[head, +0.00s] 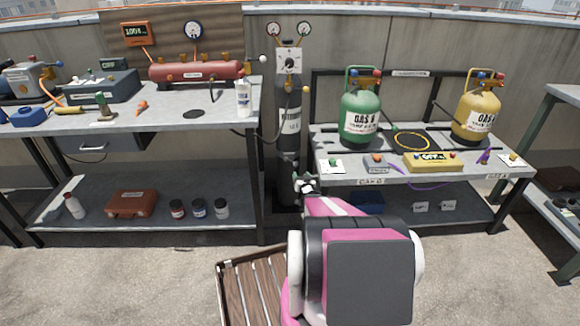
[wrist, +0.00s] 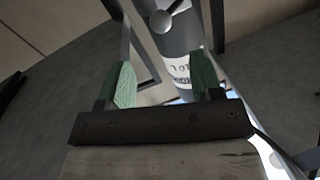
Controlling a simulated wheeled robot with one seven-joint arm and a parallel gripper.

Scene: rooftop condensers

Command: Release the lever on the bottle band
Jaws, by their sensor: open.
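The tall dark grey nitrogen bottle (head: 289,128) stands upright between the two benches, against the wall. My gripper (head: 305,183) is in front of its lower part, and my arm hides some of the area below. In the wrist view my gripper (wrist: 163,82) is open, with two green-padded fingers apart and nothing held. The bottle (wrist: 185,45) with its white label shows beyond and between the fingers. A round grey knob (wrist: 160,21) on a thin stem sits in front of the bottle, past the fingertips; I cannot tell for sure that it is the lever. The band is not clearly made out.
The left bench (head: 190,120) and the right bench (head: 330,180) flank the bottle closely. A green gas cylinder (head: 361,108) and a yellow one (head: 477,112) stand on the right bench. A slatted wooden crate (head: 250,290) is on the floor beside my arm.

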